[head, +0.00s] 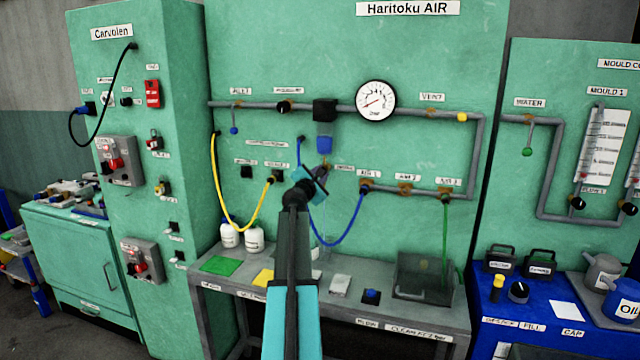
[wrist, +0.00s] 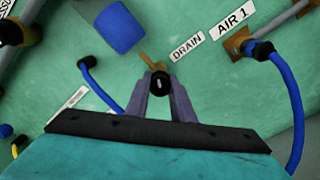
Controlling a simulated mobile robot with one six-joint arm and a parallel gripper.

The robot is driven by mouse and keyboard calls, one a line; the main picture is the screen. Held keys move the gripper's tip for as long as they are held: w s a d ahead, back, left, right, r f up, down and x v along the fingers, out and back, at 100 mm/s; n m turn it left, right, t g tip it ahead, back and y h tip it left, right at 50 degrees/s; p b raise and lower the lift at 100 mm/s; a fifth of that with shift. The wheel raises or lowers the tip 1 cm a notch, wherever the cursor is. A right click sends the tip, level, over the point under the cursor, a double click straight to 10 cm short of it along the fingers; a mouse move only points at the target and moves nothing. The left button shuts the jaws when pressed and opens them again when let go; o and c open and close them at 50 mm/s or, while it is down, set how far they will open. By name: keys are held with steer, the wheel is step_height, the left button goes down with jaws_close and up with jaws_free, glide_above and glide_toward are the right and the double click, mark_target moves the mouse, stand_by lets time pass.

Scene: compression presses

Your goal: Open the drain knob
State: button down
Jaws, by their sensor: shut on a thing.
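The drain knob (wrist: 159,83) is a small black knob with a white mark on a brass stem, next to the DRAIN label (wrist: 187,47) in the wrist view. My gripper (wrist: 162,88) is shut on it, with one grey finger on each side. In the head view my gripper (head: 319,172) reaches up to the panel just below the blue filter bowl (head: 325,145). The knob is largely hidden there behind my gripper.
A blue hose (head: 352,225) loops from the AIR 1 port close to my arm. A yellow hose (head: 222,200) hangs to the left. The round gauge (head: 376,100) and grey pipe sit above right. A grey bench (head: 400,322) stands below.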

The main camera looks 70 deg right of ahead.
steer(key=m+b, duration=0.4)
steer(key=shift+d+b, duration=0.1)
steer(key=shift+b, duration=0.25)
steer(key=m+b, duration=0.3)
steer(key=b, duration=0.1)
steer(key=shift+m, duration=0.3)
steer(key=m+b, duration=0.2)
steer(key=shift+b, duration=0.3)
steer(key=shift+r+m+b, duration=0.25)
steer(key=shift+m+b, duration=0.85)
steer(key=shift+m, duration=0.1)
steer(key=shift+r, duration=0.1)
steer(key=c, duration=1.5)
jaws_free()
steer(key=shift+c, duration=0.2)
steer(key=shift+f, duration=0.2)
